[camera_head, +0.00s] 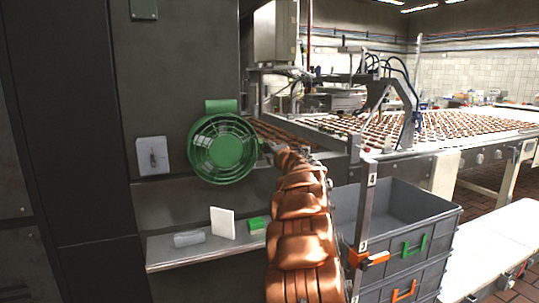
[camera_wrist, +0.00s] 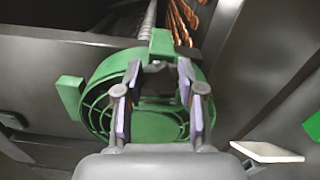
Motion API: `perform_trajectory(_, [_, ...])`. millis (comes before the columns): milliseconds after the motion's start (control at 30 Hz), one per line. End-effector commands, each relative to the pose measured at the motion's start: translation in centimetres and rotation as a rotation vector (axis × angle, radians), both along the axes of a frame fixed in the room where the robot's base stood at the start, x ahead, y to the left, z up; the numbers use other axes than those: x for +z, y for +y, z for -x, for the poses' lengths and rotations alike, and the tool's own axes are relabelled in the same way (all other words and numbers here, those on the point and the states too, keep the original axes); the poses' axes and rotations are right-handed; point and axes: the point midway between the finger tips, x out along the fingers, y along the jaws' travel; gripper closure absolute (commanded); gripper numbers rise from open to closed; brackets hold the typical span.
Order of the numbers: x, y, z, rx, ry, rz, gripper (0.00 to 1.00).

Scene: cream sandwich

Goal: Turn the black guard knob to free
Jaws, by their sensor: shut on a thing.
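The green round guard (camera_head: 222,148) with its slotted front is on the dark machine wall in the head view. It also fills the middle of the wrist view (camera_wrist: 100,75). The black guard knob (camera_wrist: 158,82) shows between my fingertips at the guard's edge, beside a green tab (camera_wrist: 161,42). My gripper (camera_wrist: 158,76) is shut on the knob, one finger on each side. Its fingers partly cover the knob, so its turned position cannot be told. In the head view my gripper (camera_head: 268,148) is at the guard's right edge, and the knob is hidden there.
A metal shelf (camera_head: 165,254) below the guard holds a white plate (camera_head: 222,223), a clear block (camera_head: 188,239) and a green block (camera_head: 256,224). A grey switch box (camera_head: 153,156) is left of the guard. Grey crates (camera_head: 400,215) stand right of my arm, before the conveyor.

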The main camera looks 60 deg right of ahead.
Motion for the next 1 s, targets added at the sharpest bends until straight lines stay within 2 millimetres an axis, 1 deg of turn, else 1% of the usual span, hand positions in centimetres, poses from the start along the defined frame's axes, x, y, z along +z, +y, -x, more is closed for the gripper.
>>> perform_trajectory(33, [0.02, 0.29, -0.34, 0.008, 0.010, 0.019, 0.96])
perform_trajectory(267, [0.13, 0.33, -0.39, 0.009, 0.038, 0.061, 0.96])
perform_trajectory(700, [0.14, 0.35, -0.40, 0.009, 0.043, 0.067, 0.96])
perform_trajectory(733, [0.13, 0.35, -0.40, 0.009, 0.043, 0.067, 0.61])
perform_trajectory(833, [0.11, 0.29, -0.34, 0.007, 0.043, 0.067, 0.51])
perform_trajectory(1000, [0.06, 0.10, -0.10, 0.003, 0.043, 0.065, 0.51])
